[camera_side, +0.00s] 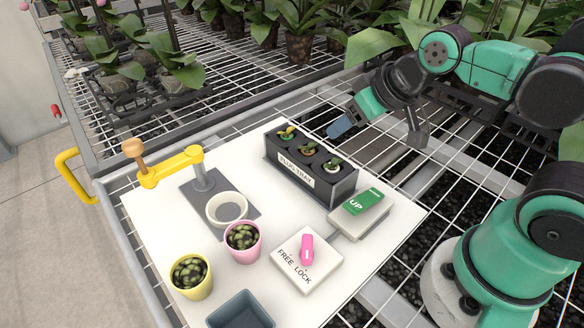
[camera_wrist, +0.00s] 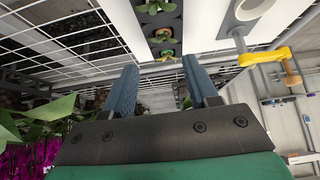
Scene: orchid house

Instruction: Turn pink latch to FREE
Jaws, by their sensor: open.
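The pink latch (camera_side: 307,249) is a small rounded handle on a square white plate (camera_side: 330,262) in the side view. The plate carries the words FREE on the left and LOCK lower down and to the right. The latch lies lengthwise up and down the picture, its lower end close to LOCK. My gripper (camera_side: 378,132) is open and empty, high behind the board and far from the latch. Its two blue fingers also show apart in the wrist view (camera_wrist: 160,88). I cannot make out the latch in the wrist view.
A dark plug tray (camera_side: 345,188) with seedlings and a green UP switch (camera_side: 362,201) stand between my gripper and the latch plate. A pink pot (camera_side: 243,254), yellow pot (camera_side: 191,290), white ring (camera_side: 227,223) and yellow crank (camera_side: 171,168) stand left. A grey bin (camera_side: 240,312) is in front.

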